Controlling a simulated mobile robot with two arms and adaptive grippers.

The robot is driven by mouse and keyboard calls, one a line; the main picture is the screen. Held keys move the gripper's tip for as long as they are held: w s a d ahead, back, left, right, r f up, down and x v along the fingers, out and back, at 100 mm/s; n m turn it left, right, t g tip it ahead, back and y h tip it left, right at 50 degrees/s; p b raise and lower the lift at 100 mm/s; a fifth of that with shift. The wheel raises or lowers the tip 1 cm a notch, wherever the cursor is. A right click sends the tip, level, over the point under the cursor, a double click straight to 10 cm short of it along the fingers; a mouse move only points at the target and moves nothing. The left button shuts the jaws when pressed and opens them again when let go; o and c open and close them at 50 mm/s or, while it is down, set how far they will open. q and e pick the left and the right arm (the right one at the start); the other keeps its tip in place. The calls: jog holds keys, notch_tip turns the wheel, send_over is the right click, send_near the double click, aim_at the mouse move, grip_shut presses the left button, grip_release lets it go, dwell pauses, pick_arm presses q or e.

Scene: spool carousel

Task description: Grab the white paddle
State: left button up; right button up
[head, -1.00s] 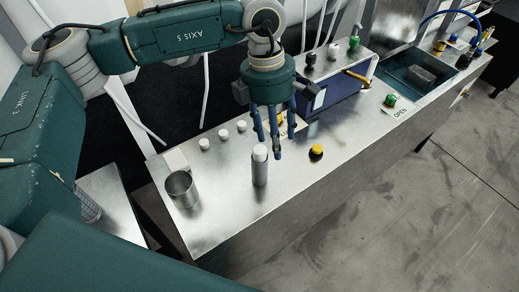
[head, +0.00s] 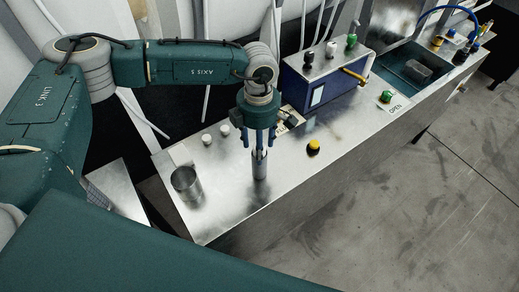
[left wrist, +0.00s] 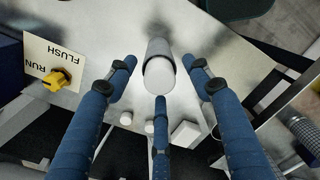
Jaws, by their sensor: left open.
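A white knob-like handle (head: 331,49), which may be the white paddle, stands between a black and a green one on top of the blue box. My left gripper (head: 258,148) is open and points down, well to the left of that box. Its fingers are just above and around a grey upright cylinder (head: 260,168). In the left wrist view the cylinder's white top (left wrist: 159,75) shows between the three spread fingers, with nothing clamped. The white handle is not visible there. My right gripper is not in view.
An open metal cup (head: 186,184) stands at the counter's left end. Small white knobs (head: 207,139) line the back edge. The blue box (head: 318,88) and a sink (head: 408,68) are farther right.

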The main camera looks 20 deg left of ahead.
pick_arm(q)
jog(key=shift+f, duration=0.25)
jog(key=c, duration=1)
jog(key=shift+c, duration=0.2)
jog(key=shift+r, duration=0.15)
